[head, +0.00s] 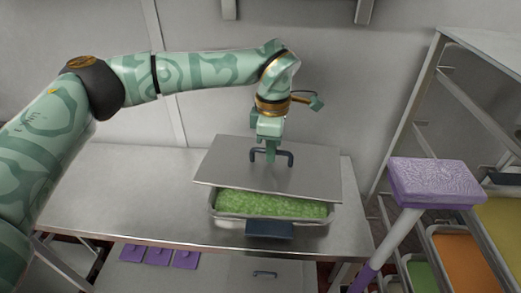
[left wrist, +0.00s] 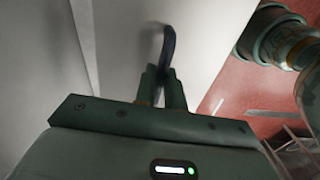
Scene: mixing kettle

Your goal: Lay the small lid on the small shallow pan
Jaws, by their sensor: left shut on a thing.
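The lid (head: 225,177) is a flat grey metal plate with a dark blue handle (head: 290,157) on top. My left gripper (head: 270,160) is shut on that handle; in the left wrist view the fingers (left wrist: 163,88) close around the dark handle bar (left wrist: 168,45). The lid is tilted and covers the back part of the shallow metal pan (head: 222,219). Green contents (head: 270,204) show along the pan's front. Whether the lid touches the pan's rim at the back is hidden. My right gripper is not in view.
The pan stands on a steel table (head: 120,200) with free room to the left. A purple block on a post (head: 435,182) stands at the right, beside a rack with orange (head: 465,262) and green trays. Another lid with a handle (head: 265,273) lies below the table's front edge.

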